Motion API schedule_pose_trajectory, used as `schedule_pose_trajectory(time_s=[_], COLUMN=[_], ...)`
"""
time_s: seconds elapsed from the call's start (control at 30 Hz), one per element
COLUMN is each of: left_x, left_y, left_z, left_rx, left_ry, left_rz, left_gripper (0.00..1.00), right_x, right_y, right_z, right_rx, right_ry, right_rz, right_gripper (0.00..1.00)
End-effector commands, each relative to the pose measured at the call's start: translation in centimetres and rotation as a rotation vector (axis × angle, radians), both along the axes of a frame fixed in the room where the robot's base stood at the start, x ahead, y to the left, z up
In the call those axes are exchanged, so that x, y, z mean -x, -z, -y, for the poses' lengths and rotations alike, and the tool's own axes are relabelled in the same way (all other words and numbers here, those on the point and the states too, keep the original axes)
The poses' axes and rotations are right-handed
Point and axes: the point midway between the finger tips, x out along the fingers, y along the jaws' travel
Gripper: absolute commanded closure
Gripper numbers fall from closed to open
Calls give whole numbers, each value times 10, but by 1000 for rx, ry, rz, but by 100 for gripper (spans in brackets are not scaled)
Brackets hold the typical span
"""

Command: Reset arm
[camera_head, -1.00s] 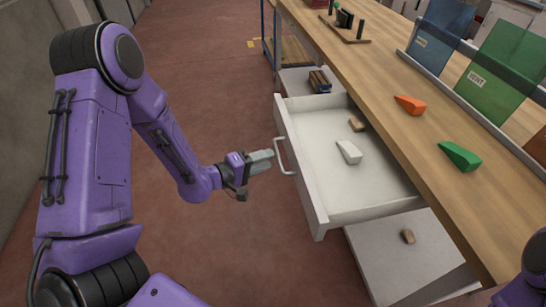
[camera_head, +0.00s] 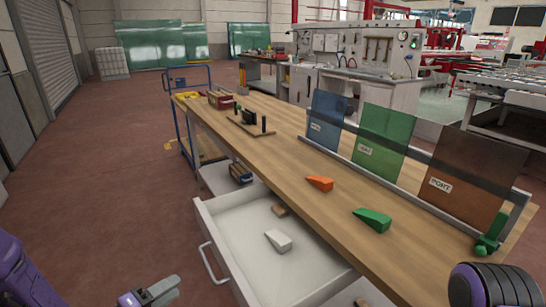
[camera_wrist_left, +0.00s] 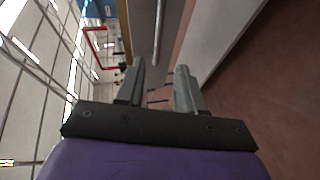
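My left gripper (camera_head: 165,288) is at the bottom edge of the head view, left of the open drawer and apart from it. In the left wrist view its two fingers (camera_wrist_left: 160,80) stand apart with nothing between them, so it is open and empty. The white drawer (camera_head: 216,232) is pulled out from under the wooden workbench (camera_head: 290,190). A white wedge (camera_head: 278,241) and a small brown block (camera_head: 280,210) lie in it. Only a part of my right arm shows at the bottom right; my right gripper is out of view.
An orange wedge (camera_head: 320,183) and a green wedge (camera_head: 373,219) lie on the bench. Blue (camera_head: 327,118), green (camera_head: 384,140) and brown (camera_head: 455,188) panels stand in a rack along it. A blue-framed cart (camera_head: 186,130) stands beyond. The floor on the left is clear.

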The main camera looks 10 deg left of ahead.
Motion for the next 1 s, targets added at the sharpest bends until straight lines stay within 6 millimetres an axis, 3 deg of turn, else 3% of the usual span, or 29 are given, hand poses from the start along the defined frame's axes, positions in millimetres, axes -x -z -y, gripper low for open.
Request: schedule_pose_trajectory(time_s=[0.13, 0.27, 0.37, 0.4, 0.5, 0.6, 0.7, 1.0], left_x=[-16, 6, 58, 87, 152, 194, 216, 220], left_y=[18, 76, 132, 153, 187, 206, 214, 216], left_z=[-32, -43, -36, -30, -14, 3, 8, 7], left_rx=[-325, -665, -893, -964, -1052, -1075, -1085, -1084], left_ry=[-179, -258, -223, -189, -115, -28, 20, 21], left_rz=[-4, -220, -471, -576, -767, -851, -887, -895], left_gripper=[63, 63, 63, 63, 63, 63, 63, 63], right_x=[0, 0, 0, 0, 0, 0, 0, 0], right_y=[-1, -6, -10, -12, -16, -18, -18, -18], right_z=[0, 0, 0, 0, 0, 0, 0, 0], right_rx=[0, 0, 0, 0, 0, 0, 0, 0], right_ry=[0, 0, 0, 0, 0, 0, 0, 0], right_rz=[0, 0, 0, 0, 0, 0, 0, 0], right_gripper=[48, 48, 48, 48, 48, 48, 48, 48])
